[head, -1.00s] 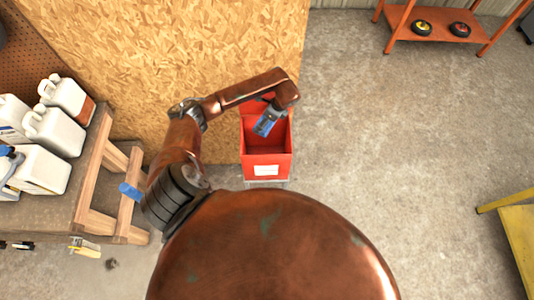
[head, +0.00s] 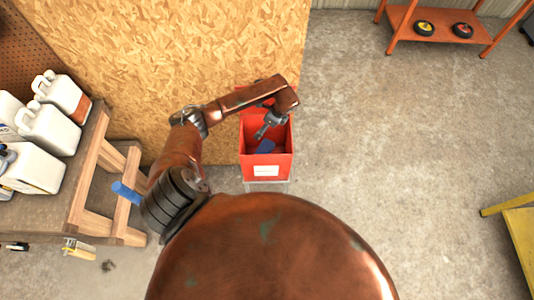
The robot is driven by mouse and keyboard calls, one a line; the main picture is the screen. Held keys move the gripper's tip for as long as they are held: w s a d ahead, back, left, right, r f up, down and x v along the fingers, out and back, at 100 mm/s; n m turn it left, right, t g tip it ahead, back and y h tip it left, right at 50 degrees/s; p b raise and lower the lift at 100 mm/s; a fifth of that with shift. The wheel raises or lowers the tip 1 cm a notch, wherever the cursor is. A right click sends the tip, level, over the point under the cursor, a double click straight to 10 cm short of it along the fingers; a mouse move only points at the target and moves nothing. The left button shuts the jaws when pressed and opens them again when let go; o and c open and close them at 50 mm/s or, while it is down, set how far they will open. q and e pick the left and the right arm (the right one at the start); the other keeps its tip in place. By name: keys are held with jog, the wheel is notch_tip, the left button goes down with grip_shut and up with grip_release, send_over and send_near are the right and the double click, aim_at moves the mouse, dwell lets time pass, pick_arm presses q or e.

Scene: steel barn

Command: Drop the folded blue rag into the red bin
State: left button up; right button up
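The red bin (head: 266,173) stands on the floor against the chipboard wall, open at the top, with a white label on its front. The folded blue rag (head: 265,146) lies inside the bin, low in its interior. My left arm reaches over the bin from the left. My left gripper (head: 261,134) hangs down at the bin's mouth, just above the rag in the picture, with nothing held in it. Its fingers look apart, though they are small here. My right gripper is out of view.
A wooden workbench (head: 88,192) with several white jugs (head: 48,130) stands on the left, close to my arm. An orange shelf (head: 440,22) is at the back right and a yellow table (head: 520,235) at the right edge. The concrete floor right of the bin is clear.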

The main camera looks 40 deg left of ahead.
pick_arm(q)
jog(key=shift+o, duration=0.5)
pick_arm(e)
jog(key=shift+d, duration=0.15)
pick_arm(q)
jog(key=v, duration=1.2)
jog(key=shift+a, duration=0.1)
